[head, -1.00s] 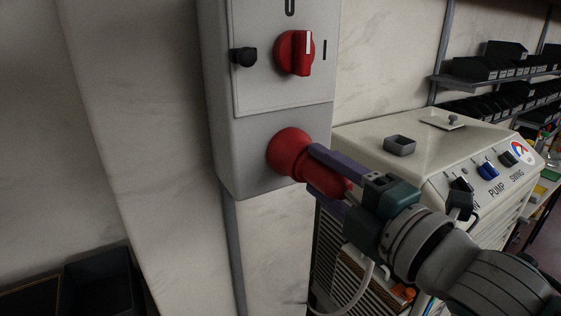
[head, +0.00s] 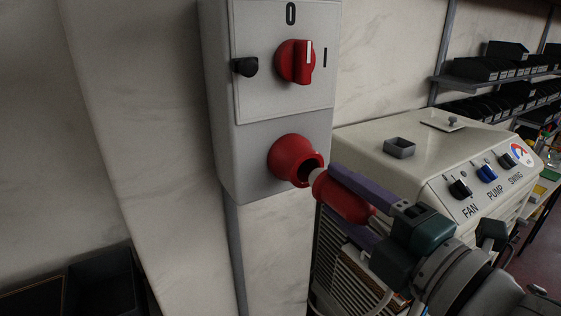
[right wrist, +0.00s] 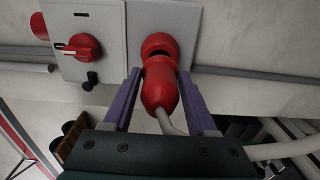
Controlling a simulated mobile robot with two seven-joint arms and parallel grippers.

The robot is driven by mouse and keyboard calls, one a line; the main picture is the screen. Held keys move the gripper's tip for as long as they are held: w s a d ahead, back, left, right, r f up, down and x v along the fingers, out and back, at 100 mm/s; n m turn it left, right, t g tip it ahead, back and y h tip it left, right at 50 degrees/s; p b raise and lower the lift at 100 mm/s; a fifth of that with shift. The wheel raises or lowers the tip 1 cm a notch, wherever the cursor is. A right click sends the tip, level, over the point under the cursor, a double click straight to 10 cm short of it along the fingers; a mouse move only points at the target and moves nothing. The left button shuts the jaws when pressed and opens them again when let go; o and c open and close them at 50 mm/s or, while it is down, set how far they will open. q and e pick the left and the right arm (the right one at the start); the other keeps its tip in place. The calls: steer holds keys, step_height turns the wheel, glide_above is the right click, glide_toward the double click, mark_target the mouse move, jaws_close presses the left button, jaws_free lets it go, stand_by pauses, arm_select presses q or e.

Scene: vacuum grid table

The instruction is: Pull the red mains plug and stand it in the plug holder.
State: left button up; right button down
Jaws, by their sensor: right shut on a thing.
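The red mains plug (head: 343,199) is between the purple fingers of my right gripper (head: 350,200), which is shut on it. Its pale front end is out of the red socket (head: 292,160), just in front of the dark opening. In the right wrist view the plug (right wrist: 160,90) sits between both fingers, its grey cable running back below. A small open-topped grey square holder (head: 399,147), seemingly the plug holder, stands empty on the cream machine's top. My left gripper is not in view.
The grey switch box (head: 228,150) carries a red rotary switch (head: 295,61) and a black knob (head: 244,67) above the socket. The cream machine (head: 450,150) has FAN, PUMP and SWING switches. A small knobbed plate (head: 452,124) is on its top. Shelves with black bins (head: 490,68) are behind.

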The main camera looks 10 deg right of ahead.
steer(key=shift+p+v, duration=0.3)
steer(key=shift+v, duration=0.75)
